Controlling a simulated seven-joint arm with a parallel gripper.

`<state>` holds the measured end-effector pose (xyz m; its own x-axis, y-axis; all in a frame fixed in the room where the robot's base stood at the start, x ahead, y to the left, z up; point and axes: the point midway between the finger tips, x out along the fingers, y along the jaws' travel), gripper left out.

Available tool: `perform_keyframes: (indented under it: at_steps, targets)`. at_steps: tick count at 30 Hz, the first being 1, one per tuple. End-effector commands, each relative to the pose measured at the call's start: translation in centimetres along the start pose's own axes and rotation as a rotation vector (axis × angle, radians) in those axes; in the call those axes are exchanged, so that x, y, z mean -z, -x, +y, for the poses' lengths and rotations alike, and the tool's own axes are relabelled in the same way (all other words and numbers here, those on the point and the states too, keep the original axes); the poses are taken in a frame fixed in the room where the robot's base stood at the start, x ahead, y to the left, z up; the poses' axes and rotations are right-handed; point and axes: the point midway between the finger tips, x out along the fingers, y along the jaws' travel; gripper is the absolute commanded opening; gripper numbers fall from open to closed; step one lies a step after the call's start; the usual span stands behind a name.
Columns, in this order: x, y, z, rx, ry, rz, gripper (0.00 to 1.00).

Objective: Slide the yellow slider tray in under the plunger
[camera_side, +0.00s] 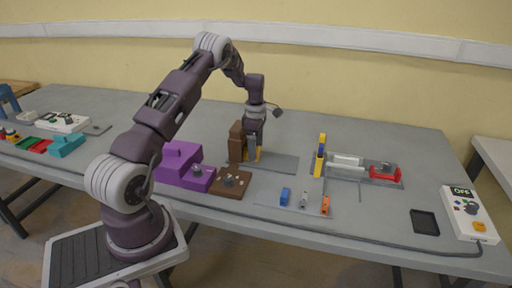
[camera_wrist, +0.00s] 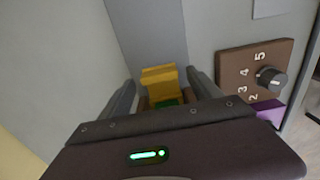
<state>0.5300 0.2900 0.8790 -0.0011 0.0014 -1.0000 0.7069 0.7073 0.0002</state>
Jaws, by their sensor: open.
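The yellow slider tray (camera_wrist: 160,80) is between my gripper's fingers in the wrist view, with a green patch on it. In the side view only a bit of its yellow (camera_side: 258,155) shows beside my fingers. My gripper (camera_side: 253,152) points down, with its fingers open on either side of the tray; it also shows in the wrist view (camera_wrist: 161,92). I cannot tell whether a finger touches the tray. A tall brown block (camera_side: 236,142) stands just left of my gripper. The plunger itself cannot be made out.
A grey strip (camera_side: 283,164) runs right from the tray, with bare surface. A yellow-blue upright (camera_side: 319,157) stands farther right.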

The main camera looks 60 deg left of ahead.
Motion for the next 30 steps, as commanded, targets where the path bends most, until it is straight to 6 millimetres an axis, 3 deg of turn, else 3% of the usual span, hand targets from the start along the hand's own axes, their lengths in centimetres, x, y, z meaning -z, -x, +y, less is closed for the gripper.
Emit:
perform_keyframes:
  at_steps: [2,12,23,26,29,30]
  targets:
    - [0.0,0.4,0.1,-0.002,0.0,0.0,0.73]
    - [0.0,6.5,0.1,-0.002,0.0,0.0,0.73]
    - [-0.1,7.3,-0.1,-0.002,-0.008,-0.001,0.73]
    - [-2.0,10.6,-1.3,-0.031,-0.117,-0.017,0.73]
    - [-5.6,17.3,-5.5,-0.096,-0.392,-0.043,0.73]
    - [-7.0,20.1,-8.0,-0.128,-0.534,-0.051,0.73]
